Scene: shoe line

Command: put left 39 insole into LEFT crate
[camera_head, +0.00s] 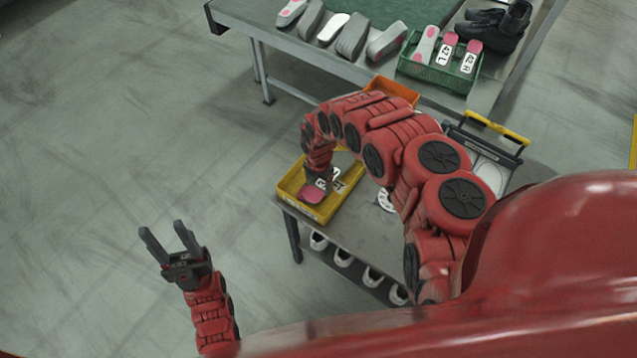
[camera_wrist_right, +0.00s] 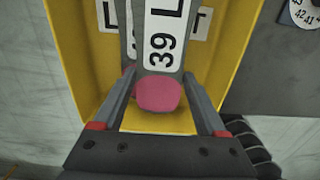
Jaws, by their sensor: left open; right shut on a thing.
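The insole (camera_wrist_right: 160,96) has a pink end and a white label reading "39 L"; the pink part also shows in the head view (camera_head: 311,194). My right gripper (camera_head: 319,176) is shut on it, with one finger on each side in the wrist view (camera_wrist_right: 159,78). The yellow crate (camera_head: 327,216) stands on the near table, and the insole is over or inside it; I cannot tell if it touches the floor. The crate's label in the wrist view is partly covered, with "L" and "T" showing. My left gripper (camera_head: 164,232) is open and empty, away from the table at left.
An orange crate (camera_head: 396,91) is behind my right arm. The far table holds several insoles (camera_head: 352,36), a green crate (camera_head: 438,72) with labelled insoles, and black shoes (camera_head: 500,28). White shoes (camera_head: 343,257) sit on the near table's lower shelf. Floor at left is clear.

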